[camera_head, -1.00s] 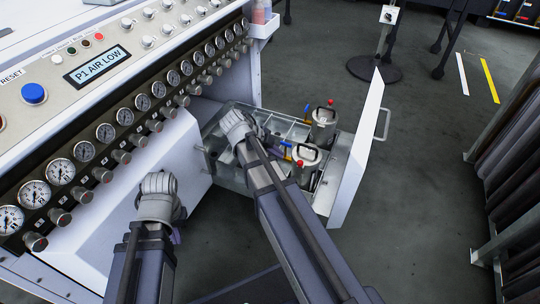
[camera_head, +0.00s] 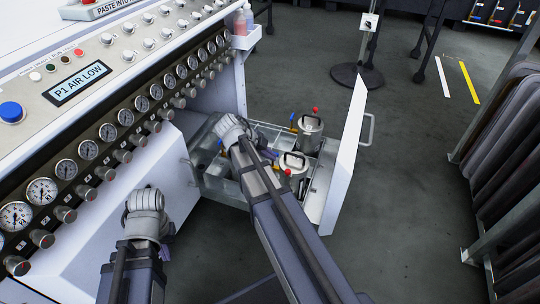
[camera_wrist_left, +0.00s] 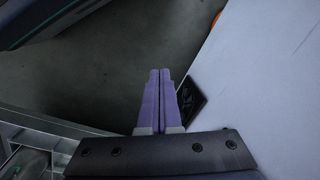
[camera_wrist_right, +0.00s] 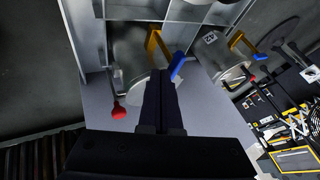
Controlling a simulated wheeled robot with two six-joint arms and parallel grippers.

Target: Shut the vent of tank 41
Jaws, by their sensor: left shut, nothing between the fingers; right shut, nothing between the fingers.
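Two silver tanks stand in the open drawer (camera_head: 217,187): a near one (camera_head: 292,183) and a far one (camera_head: 310,137). Each has a top handle and a red-knobbed lever. In the right wrist view the closer tank (camera_wrist_right: 133,45) shows a yellow lever with a blue tip (camera_wrist_right: 177,66) and a red knob (camera_wrist_right: 119,112). My right gripper (camera_wrist_right: 162,85) is shut and empty, in front of the closer tank near the blue tip. My left gripper (camera_wrist_left: 160,75) is shut and empty, low beside a white panel.
The gauge console (camera_head: 120,110), with a display reading "P1 AIR LOW" (camera_head: 77,83), runs along the left. The white drawer front (camera_head: 345,155) stands right of the tanks. A rack of dark panels (camera_head: 500,150) is at the far right. Open floor (camera_head: 410,180) lies between.

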